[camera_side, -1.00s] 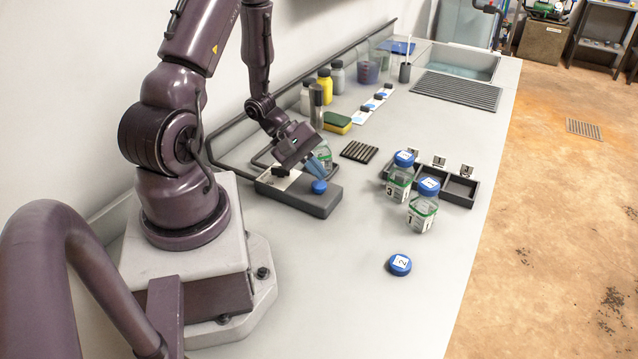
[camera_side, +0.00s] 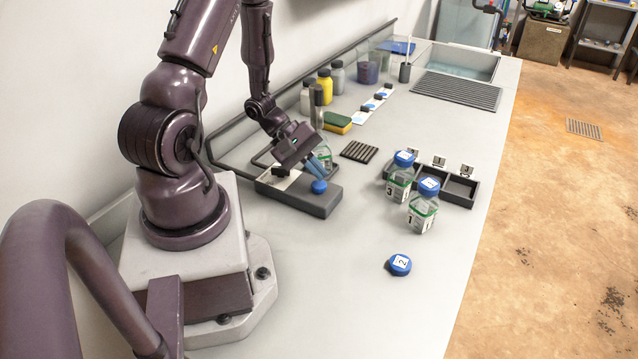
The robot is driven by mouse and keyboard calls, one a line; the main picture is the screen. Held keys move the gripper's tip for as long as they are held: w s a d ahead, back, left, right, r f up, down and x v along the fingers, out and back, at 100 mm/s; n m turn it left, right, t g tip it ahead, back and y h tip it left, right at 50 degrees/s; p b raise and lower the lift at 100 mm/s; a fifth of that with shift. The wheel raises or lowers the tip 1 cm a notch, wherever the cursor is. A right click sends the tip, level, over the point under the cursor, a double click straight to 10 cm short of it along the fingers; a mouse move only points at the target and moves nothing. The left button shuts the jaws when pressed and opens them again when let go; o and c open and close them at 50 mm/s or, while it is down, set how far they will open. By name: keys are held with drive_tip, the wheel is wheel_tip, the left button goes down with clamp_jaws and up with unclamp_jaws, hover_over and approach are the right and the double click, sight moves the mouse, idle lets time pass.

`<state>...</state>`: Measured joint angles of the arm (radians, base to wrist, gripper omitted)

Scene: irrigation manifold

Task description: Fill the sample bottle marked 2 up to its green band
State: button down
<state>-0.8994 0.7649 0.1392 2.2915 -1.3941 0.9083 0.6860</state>
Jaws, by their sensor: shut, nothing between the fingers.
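My gripper (camera_side: 318,172) is shut and empty, its blue fingertips pointing down just above or on the blue round button (camera_side: 319,187) of a dark grey base (camera_side: 322,205). I cannot tell whether they touch. A clear bottle (camera_side: 327,158) stands on the base behind the gripper, below a grey upright cylinder (camera_side: 317,108). The gripper hides much of it, so its number, green band and liquid level cannot be read. A blue cap marked 2 (camera_side: 400,264) lies on the counter. Bottle 3 (camera_side: 398,182) and bottle 1 (camera_side: 422,213) wear blue caps.
A dark compartmented rack (camera_side: 459,192) sits by the capped bottles. A black ridged mat (camera_side: 359,152), a sponge (camera_side: 338,123) and several small bottles stand towards the back. A sink (camera_side: 460,62) is at the far end. The front counter is clear around the cap.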

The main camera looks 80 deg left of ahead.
drive_tip(key=shift+f, duration=0.1)
drive_tip(key=shift+f, duration=0.35)
drive_tip(key=shift+f, duration=0.55)
idle(7.0)
